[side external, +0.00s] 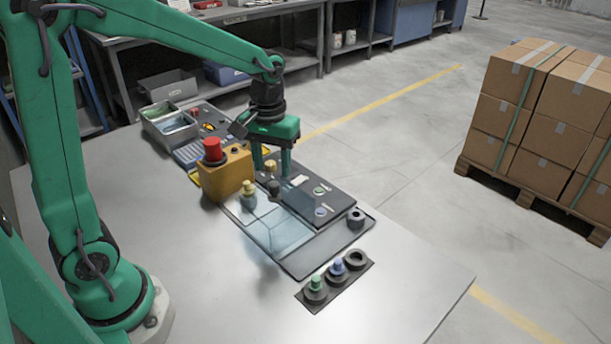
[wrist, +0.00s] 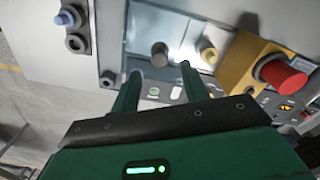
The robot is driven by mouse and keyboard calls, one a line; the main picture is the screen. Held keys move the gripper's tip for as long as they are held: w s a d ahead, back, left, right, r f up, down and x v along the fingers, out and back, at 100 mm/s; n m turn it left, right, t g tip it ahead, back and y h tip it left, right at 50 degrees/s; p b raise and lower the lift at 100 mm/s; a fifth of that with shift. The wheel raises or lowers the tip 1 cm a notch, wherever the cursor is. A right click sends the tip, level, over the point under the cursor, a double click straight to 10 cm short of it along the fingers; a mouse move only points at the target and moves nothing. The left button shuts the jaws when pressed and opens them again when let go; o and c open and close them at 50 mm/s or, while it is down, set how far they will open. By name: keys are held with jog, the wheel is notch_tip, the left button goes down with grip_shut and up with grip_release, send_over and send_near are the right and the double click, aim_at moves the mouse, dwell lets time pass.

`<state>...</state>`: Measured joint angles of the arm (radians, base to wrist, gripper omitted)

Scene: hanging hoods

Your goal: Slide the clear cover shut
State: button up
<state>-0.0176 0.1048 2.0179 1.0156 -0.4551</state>
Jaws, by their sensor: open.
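The clear cover (side external: 272,232) is a see-through bluish panel lying over part of a dark base plate (side external: 330,242) on the table. It also shows in the wrist view (wrist: 182,28). A dark round knob (wrist: 160,52) stands close to the cover's edge; it shows below my gripper in the side view (side external: 274,189). My gripper (side external: 271,173) points down above the knob with its fingers apart. In the wrist view my open fingertips (wrist: 160,70) lie to either side of the knob, and nothing is held. I cannot tell whether the fingertips reach down around it.
A yellow box with a red button (side external: 226,170) stands close left of my gripper. A yellow-topped peg (side external: 248,196) is beside the cover. A black holder with green and blue pegs (side external: 334,284) lies nearer. Metal bins (side external: 170,124) stand behind.

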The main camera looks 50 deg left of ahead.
aim_at(274, 183)
jog(key=shift+f, duration=2.4)
grip_shut()
